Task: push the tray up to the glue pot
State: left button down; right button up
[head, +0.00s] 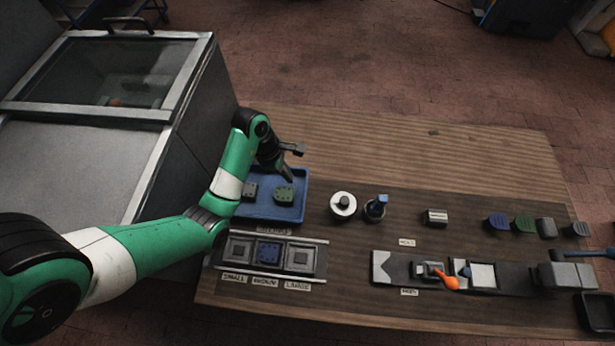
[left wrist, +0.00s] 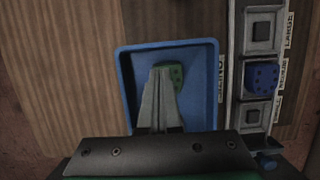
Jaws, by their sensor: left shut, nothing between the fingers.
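The blue tray (head: 262,212) lies on the table at the left, with a green studded block (head: 285,194) and a grey block (head: 250,190) in it. My left gripper (head: 289,177) points down over the tray, with its fingers shut and empty. In the left wrist view its fingers (left wrist: 163,72) reach over the tray (left wrist: 137,78) beside the green block (left wrist: 177,73) and partly cover it. I cannot tell whether they touch the tray. A white round pot with a dark knob (head: 343,205), apparently the glue pot, stands right of the tray, apart from it. My right gripper is out of view.
A dark bottle with a blue top (head: 376,206) stands right of the pot. A labelled rack (head: 322,258) with a blue block lies in front of the tray. A grey cabinet (head: 185,150) stands at the left. Bare table lies between tray and pot.

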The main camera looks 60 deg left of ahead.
pick_arm(q)
jog(key=b, duration=0.6)
send_near(302, 194)
jog(key=shift+f, duration=0.7)
jog(key=b+x, duration=0.1)
jog(key=x, duration=0.2)
jog(key=shift+w+d+f+b, duration=0.1)
jog(key=shift+d+f+b, duration=0.1)
jog(key=shift+b, duration=0.1)
jog(key=shift+w+f, duration=0.15)
jog(key=shift+f, duration=0.2)
